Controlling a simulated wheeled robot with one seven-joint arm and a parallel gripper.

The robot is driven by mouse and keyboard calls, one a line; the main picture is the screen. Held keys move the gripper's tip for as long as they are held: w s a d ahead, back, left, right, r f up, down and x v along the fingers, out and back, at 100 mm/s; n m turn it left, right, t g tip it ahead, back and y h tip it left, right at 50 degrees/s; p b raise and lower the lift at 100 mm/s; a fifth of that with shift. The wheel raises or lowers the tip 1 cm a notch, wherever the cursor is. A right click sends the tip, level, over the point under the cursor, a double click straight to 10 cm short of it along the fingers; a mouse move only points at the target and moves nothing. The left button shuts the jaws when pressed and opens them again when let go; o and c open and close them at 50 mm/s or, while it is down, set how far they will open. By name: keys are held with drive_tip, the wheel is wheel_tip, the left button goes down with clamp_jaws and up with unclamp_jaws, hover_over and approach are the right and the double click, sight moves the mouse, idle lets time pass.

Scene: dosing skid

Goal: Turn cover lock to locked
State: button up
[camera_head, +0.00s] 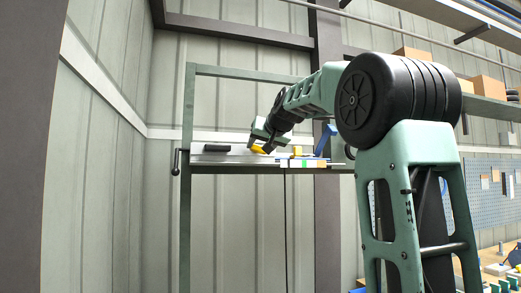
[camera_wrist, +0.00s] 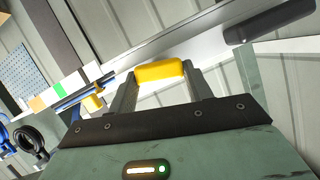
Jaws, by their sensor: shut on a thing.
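A yellow handle (camera_head: 258,149), which looks like the cover lock, is on the skid's narrow pale ledge (camera_head: 235,158). My gripper (camera_head: 264,146) reaches it from the upper right. In the wrist view, the yellow handle (camera_wrist: 160,71) lies across between the two fingers of my gripper (camera_wrist: 161,82), which is shut on it.
A black grip (camera_wrist: 270,22) lies left of the yellow handle in the head view, with a black crank (camera_head: 177,161) at the frame's edge. To the right are a second yellow part (camera_head: 297,150), a blue lever (camera_head: 326,138) and coloured labels (camera_wrist: 50,95). Green posts (camera_head: 187,120) frame the skid.

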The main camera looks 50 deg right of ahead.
drive_tip(key=shift+s+d+f+m+t+y+b, duration=0.2)
drive_tip(key=shift+m+t+y+b, duration=0.55)
drive_tip(key=shift+m+b, duration=1.25)
drive_tip(key=shift+w+d+f+m+t+y+b, duration=0.1)
drive_tip(key=shift+f+m+t+y+b, duration=0.2)
drive_tip(key=shift+m+t+b, duration=1.2)
drive_tip(key=shift+s+d+f+m+t+y+b, duration=0.15)
drive_tip(key=shift+m+t+y+b, duration=0.4)
drive_tip(key=shift+m+b, duration=1.85)
drive_tip(key=o, duration=1)
drive_tip(key=s+a+b, duration=0.1)
drive_tip(key=s, duration=0.4)
drive_tip(key=s+a+b, duration=0.1)
drive_tip(key=s+b, duration=0.1)
drive_tip(key=s, duration=0.4)
drive_tip(key=s+b, duration=0.1)
drive_tip(key=s, duration=0.5)
drive_tip(key=shift+s+a+b, duration=0.1)
drive_tip(key=shift+a+b, duration=0.3)
